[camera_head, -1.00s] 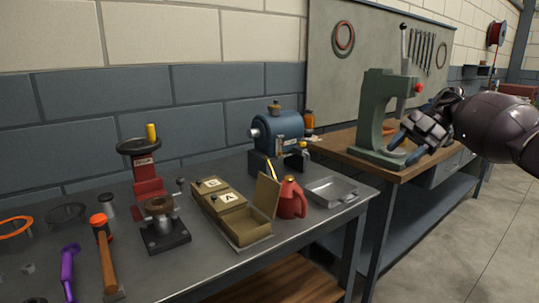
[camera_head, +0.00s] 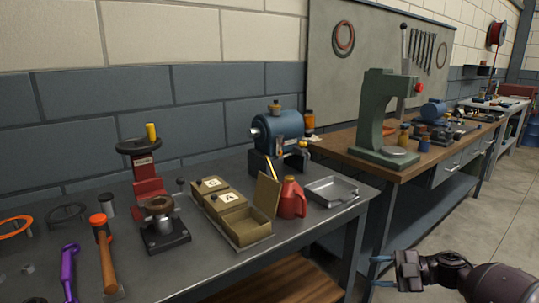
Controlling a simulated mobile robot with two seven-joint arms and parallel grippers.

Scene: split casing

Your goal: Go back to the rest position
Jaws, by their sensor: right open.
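My right gripper (camera_head: 378,272) is low at the bottom right of the head view, in front of the workbenches and over the floor. Its fingers point left, stand apart and hold nothing. It is clear of the grey metal table (camera_head: 290,228) and of the wooden bench (camera_head: 398,172). My left gripper does not show.
The grey table bears a red press (camera_head: 148,180), a hammer (camera_head: 107,262), an open box (camera_head: 252,225), a red can (camera_head: 291,198), a metal tray (camera_head: 332,190) and a blue motor (camera_head: 278,132). A green press (camera_head: 377,115) stands on the wooden bench. Floor (camera_head: 485,225) at right is free.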

